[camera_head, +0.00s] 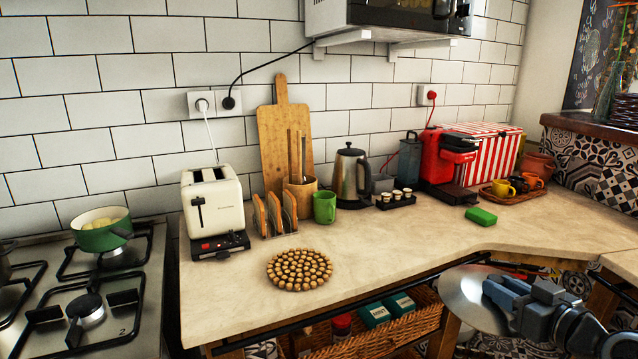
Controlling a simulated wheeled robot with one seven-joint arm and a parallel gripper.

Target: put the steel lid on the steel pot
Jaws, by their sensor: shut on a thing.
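The steel lid (460,291) is a shiny round disc at the lower right, in front of the counter edge. My gripper (502,292) is shut on it near the lid's middle, and the jaws hide the part they grip. The lid looks tilted, with its broad face towards the camera. At the far left edge, a sliver of a dark metallic vessel (5,264) shows on the stove. It may be the steel pot, but most of it is outside the picture.
A stove (132,333) with a green pot (103,237) is at the left. The counter (400,245) holds a toaster (213,210), a kettle (349,178), a round wooden trivet (299,269) and a red coffee machine (440,160). A wicker basket (385,340) sits below. The counter's front middle is mostly clear.

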